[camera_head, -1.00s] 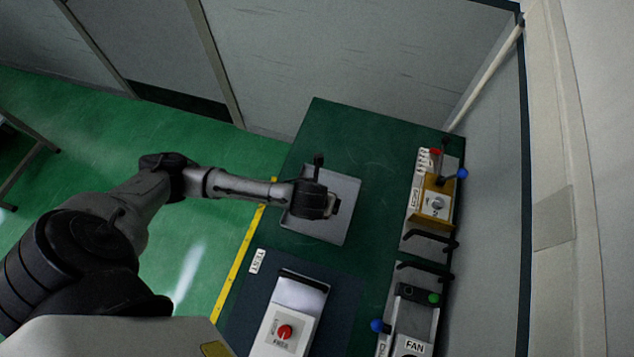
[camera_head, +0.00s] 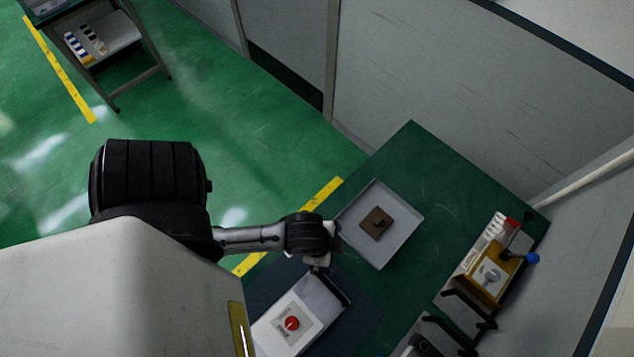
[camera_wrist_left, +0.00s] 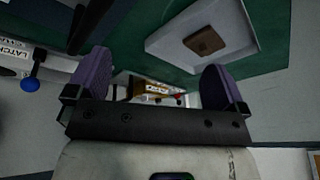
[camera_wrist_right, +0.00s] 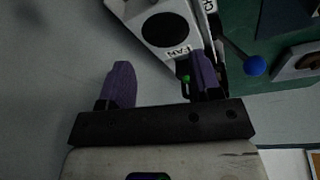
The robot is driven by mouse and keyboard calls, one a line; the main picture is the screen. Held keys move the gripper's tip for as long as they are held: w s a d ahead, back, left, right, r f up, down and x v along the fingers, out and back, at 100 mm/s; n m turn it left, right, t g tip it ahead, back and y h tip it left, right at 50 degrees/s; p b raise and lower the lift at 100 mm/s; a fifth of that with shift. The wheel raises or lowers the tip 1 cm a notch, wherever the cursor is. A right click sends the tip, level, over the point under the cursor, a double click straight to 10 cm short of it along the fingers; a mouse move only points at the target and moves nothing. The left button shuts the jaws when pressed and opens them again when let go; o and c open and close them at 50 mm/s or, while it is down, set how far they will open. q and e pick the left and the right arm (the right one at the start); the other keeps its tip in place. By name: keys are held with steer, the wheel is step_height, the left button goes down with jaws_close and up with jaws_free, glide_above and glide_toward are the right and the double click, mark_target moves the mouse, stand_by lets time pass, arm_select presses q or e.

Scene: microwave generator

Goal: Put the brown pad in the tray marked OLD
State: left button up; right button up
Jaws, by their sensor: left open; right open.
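The brown pad (camera_head: 376,223) lies inside a grey, shallow tray (camera_head: 409,235) on the green bench, apart from its walls. The pad (camera_wrist_left: 205,41) and the tray (camera_wrist_left: 248,25) also show at the top right of the left wrist view. I cannot read an OLD mark on the tray. My left gripper (camera_head: 320,262) is beside the tray's lower left side, above the test unit. Its jaws (camera_wrist_left: 155,75) are open and empty in the left wrist view. My right gripper (camera_wrist_right: 162,75) is open and empty, seen only in the right wrist view.
A white unit with a red knob (camera_head: 291,323) sits on a dark mat at the front. Panels with black handles, a yellow block (camera_head: 490,276) and a blue ball lever (camera_head: 532,258) line the right side. The bench behind the tray is clear.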

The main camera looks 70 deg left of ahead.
arm_select(q)
steer(key=s+a+n, duration=0.2)
steer(key=n, duration=0.1)
steer(key=shift+s+n, duration=0.3)
steer(key=shift+s, duration=0.05)
